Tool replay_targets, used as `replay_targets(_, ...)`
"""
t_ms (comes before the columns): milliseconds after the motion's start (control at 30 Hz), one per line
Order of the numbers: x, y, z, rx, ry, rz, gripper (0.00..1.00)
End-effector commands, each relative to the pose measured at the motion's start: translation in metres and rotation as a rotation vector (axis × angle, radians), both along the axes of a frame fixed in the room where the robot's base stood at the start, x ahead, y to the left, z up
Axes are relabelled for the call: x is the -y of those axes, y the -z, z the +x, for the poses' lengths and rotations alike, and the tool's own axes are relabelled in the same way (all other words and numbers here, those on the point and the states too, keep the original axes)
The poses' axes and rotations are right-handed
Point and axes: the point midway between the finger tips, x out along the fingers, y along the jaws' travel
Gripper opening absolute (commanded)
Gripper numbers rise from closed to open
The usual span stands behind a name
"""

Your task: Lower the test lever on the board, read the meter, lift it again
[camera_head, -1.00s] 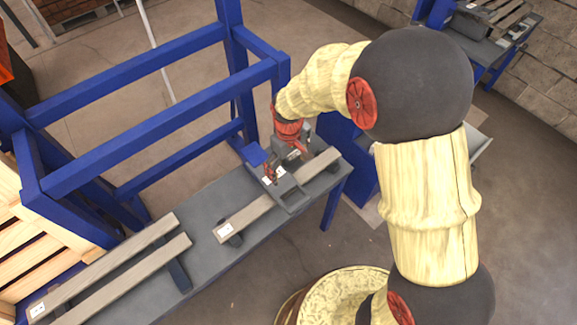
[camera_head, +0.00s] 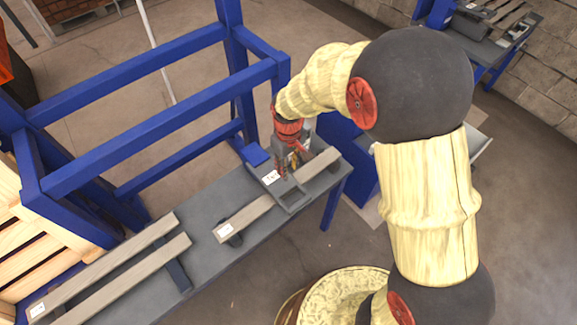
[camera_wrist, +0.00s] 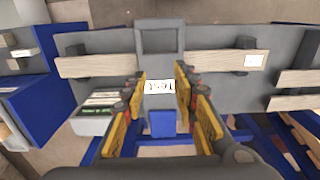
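The grey fixture (camera_head: 292,200) with a rectangular opening sits over a wooden board on the grey bench; it also shows in the wrist view (camera_wrist: 160,20). A white label (camera_wrist: 160,87) reading TEST lies on it, with a blue block (camera_wrist: 162,124) beside the label. I cannot tell which part is the test lever. A pale box with a dark display (camera_wrist: 98,108), possibly the meter, stands at lower left in the wrist view; its reading is illegible. My gripper (camera_wrist: 161,76) is open above the fixture, its fingers on either side of the label, with nothing visibly held.
The wooden board (camera_head: 243,218) runs along the bench (camera_head: 203,223). More planks (camera_head: 125,282) lie at the left end. A blue gantry frame (camera_head: 150,120) stands behind the bench. A blue cabinet (camera_head: 350,160) stands at the bench's right end.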

Motion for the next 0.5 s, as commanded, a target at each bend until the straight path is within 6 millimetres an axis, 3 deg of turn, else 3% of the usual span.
replay_targets(500,0.0000,0.0000,0.0000,0.000,0.000,0.000,0.00)
